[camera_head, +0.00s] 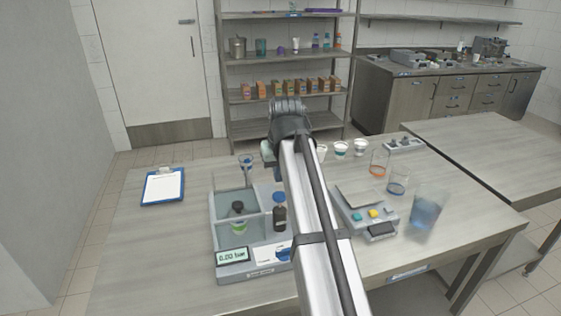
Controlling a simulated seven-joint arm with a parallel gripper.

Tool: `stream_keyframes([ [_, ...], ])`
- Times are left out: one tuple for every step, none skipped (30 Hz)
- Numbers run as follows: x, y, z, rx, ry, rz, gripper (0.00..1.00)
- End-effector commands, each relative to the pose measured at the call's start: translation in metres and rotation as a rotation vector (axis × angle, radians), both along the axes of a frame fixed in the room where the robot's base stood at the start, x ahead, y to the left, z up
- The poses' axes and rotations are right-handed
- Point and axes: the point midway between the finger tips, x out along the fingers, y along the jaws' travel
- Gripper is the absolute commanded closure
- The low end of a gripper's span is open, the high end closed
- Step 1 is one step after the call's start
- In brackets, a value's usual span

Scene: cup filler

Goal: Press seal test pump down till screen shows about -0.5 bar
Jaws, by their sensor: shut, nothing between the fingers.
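The grey seal test station (217,240) stands on the table at centre left. Its screen (232,256) reads 0.00 bar. A small black-capped jar with green liquid (239,227) is in the station's front clear chamber. My arm reaches forward across the table and bends down at the wrist. My gripper (268,150) shows only in part beside the wrist, beyond the station and apart from the screen. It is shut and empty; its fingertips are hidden.
A grey device with coloured buttons (372,214) stands right of my arm. Clear cups, one with blue liquid (427,210), stand to its right. White cups (341,150) line the back. A clipboard (163,186) lies at the left. The front left table is clear.

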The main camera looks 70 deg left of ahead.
Motion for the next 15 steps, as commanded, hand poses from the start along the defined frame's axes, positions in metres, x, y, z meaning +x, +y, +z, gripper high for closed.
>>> stream_keyframes([
  [0.0, 0.002, -0.01, -0.002, 0.0, 0.0, 1.0],
  [0.0, 0.004, -0.014, -0.002, 0.0, 0.0, 1.0],
  [0.0, 0.003, -0.02, -0.002, 0.0, 0.0, 1.0],
  [0.0, 0.003, -0.024, -0.001, 0.0, 0.0, 1.0],
  [0.0, 0.002, -0.028, 0.0, 0.0, 0.001, 1.0],
  [0.0, 0.002, -0.033, 0.0, 0.0, 0.001, 1.0],
  [0.0, 0.002, -0.036, 0.0, 0.0, 0.001, 1.0],
  [0.0, 0.003, -0.039, 0.0, -0.001, 0.001, 1.0],
  [0.0, 0.003, -0.043, 0.0, -0.001, 0.001, 1.0],
  [0.0, 0.003, -0.045, 0.001, -0.001, 0.001, 1.0],
  [0.0, 0.003, -0.047, 0.001, -0.001, 0.001, 1.0],
  [0.0, 0.003, -0.048, 0.002, -0.002, 0.002, 1.0],
  [0.0, 0.003, -0.05, 0.003, -0.002, 0.002, 1.0],
  [0.0, 0.003, -0.051, 0.003, -0.002, 0.002, 1.0],
  [0.0, 0.003, -0.052, 0.003, -0.002, 0.002, 1.0],
])
